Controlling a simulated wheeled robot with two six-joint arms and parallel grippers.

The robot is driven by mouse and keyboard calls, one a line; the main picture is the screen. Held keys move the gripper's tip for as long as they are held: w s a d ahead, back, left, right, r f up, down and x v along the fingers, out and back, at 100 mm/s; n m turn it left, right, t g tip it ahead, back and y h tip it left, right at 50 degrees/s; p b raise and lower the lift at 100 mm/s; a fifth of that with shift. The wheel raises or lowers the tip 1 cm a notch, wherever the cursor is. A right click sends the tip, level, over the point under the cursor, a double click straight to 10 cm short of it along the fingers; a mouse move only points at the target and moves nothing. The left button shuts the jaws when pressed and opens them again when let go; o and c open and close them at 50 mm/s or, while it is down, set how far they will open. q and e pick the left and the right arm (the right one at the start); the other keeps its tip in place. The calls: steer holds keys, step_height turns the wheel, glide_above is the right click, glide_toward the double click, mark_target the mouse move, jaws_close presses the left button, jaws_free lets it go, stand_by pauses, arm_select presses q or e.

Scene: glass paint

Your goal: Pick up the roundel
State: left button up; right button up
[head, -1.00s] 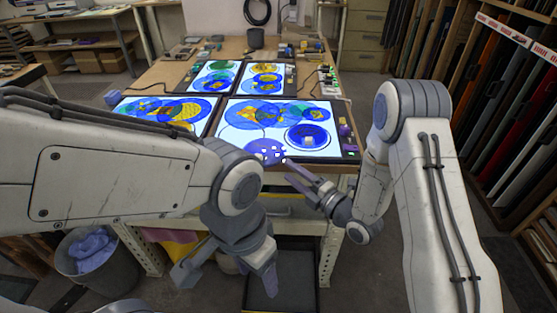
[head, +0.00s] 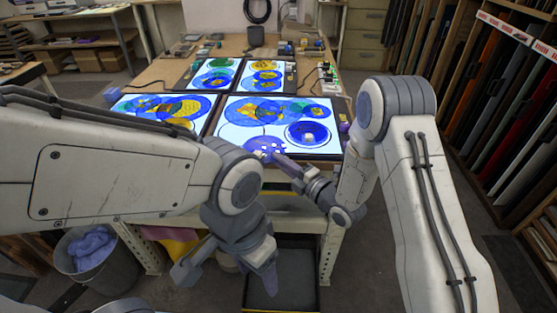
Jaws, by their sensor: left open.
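Two round blue pieces could be the roundel, and I cannot tell which. One is a blue-violet disc (head: 264,146) with small white patches at the front edge of the right front light panel. The other is a dark blue round piece (head: 296,131) with a pale block on it, further right on that panel. My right gripper (head: 281,157) points in from the right, its tips at the lower right rim of the blue-violet disc. Contact and jaw opening are unclear. My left gripper (head: 226,275) hangs low in front of the bench, open and empty, fingers spread.
Several lit panels with coloured glass circles cover the bench (head: 158,73). Small bottles and blocks (head: 327,75) stand along its right side. A grey bin (head: 108,265) with blue cloth stands at lower left. Glass sheets in a rack (head: 500,110) line the right.

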jaws_close()
steer(key=shift+s+f, duration=0.1)
steer(key=shift+f, duration=0.1)
stand_by(0.7)
step_height(320, 180, up, 3)
steer(key=shift+f+p, duration=0.1)
steer(key=shift+p, duration=0.55)
